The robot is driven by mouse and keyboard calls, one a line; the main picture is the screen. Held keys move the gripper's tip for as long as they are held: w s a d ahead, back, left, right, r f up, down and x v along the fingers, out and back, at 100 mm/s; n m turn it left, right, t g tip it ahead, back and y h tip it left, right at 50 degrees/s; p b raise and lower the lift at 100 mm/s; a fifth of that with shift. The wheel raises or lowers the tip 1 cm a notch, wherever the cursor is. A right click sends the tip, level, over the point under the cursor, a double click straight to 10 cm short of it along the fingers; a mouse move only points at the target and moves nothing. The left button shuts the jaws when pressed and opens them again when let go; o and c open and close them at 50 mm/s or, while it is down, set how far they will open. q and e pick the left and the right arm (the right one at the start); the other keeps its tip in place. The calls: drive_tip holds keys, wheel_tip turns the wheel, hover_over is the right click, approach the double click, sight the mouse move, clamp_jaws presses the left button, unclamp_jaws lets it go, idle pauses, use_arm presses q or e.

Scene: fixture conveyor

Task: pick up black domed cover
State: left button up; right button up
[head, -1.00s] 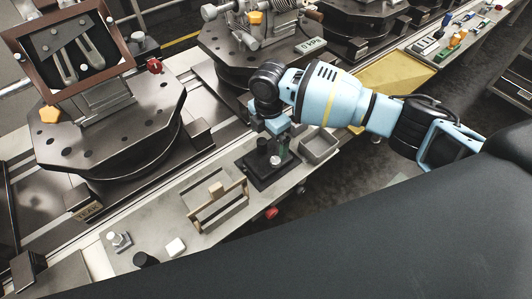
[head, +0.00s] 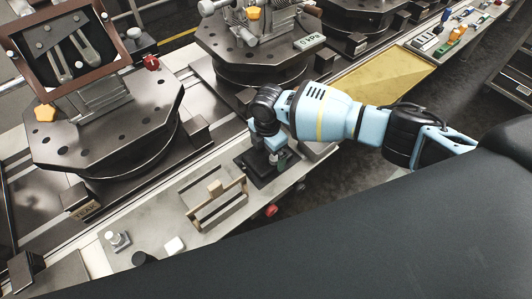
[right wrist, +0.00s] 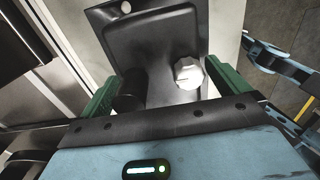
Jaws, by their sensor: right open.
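My right gripper (head: 274,158) points down over a black tray (head: 256,176) on the bench. In the right wrist view its green fingers (right wrist: 165,92) stand apart. A small black rounded piece (right wrist: 130,90), which may be the domed cover, stands on the black tray (right wrist: 160,40) close beside the left finger. A pale ridged knob (right wrist: 188,72) stands near the right finger. Nothing is visibly clamped. In the head view the gripper hides these pieces. Another dark round-topped piece (head: 141,258) sits at the bench's front edge, partly hidden. My left gripper is out of view.
A wooden-handled frame (head: 216,202), a white block (head: 174,245) and a metal knob piece (head: 117,239) lie on the bench to the left. A grey bin (head: 318,150) is right of the tray. Round fixtures (head: 105,130) stand behind on the conveyor.

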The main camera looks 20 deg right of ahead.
sight(267, 154)
drive_tip(key=shift+c, duration=0.4)
drive_tip(key=c, duration=0.9)
drive_tip(key=shift+r, duration=0.1)
drive_tip(key=shift+c, duration=0.2)
drive_tip(key=shift+w+r, duration=0.1)
wheel_tip(267, 154, up, 10)
drive_tip(key=shift+p, duration=0.4)
